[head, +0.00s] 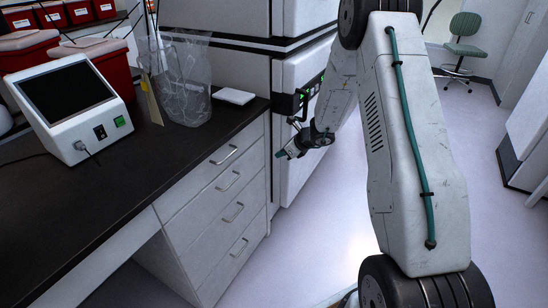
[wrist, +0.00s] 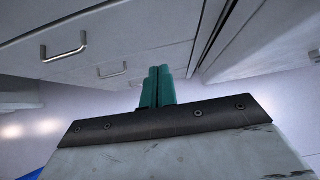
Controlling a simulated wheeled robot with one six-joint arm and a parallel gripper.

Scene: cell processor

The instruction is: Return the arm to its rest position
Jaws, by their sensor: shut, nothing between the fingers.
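My gripper (head: 283,154) hangs in the head view in front of the gap between the drawer cabinet (head: 222,200) and the tall white unit (head: 297,75). Its green fingertips point left and slightly down. In the wrist view the two green fingers of my gripper (wrist: 158,86) are pressed together with nothing between them. My arm (head: 415,150) is bent and reaches from the right of the head view toward the tall unit. The fingers appear apart from the drawers, though the exact distance is hard to tell.
A dark counter (head: 60,215) holds a white screen device (head: 75,105), a clear bag-lined bin (head: 185,85), a white pad (head: 234,96) and red containers (head: 100,60). Drawer handles (head: 233,212) stick out. The floor (head: 310,225) right of the drawers is clear. A green stool (head: 464,48) stands far back.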

